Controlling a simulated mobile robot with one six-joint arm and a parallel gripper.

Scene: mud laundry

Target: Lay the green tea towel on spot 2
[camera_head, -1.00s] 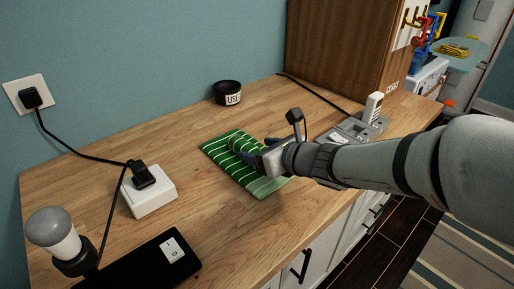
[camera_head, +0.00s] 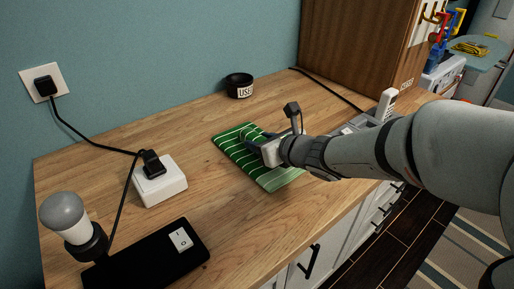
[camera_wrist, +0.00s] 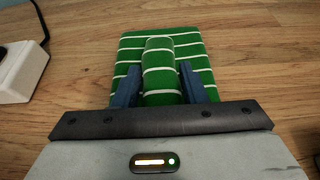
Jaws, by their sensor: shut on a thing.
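The green tea towel (camera_head: 236,144) with white stripes lies flat on the wooden counter in the head view. It also shows in the wrist view (camera_wrist: 199,56), with a raised fold in its middle. My gripper (camera_head: 256,144) is over the towel, and its blue fingers (camera_wrist: 158,86) are shut on that raised fold. The rest of the towel appears to rest on the wood. My gripper and wrist hide part of the towel's right side. I see no mark that I can read as spot 2.
A white socket box (camera_head: 160,186), a lamp with a grey bulb (camera_head: 66,222) and a black switch panel (camera_head: 150,254) stand at the left. A black "USED" bowl (camera_head: 239,86) is at the back. A grey tray (camera_head: 350,127) lies right. Bare counter surrounds the towel.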

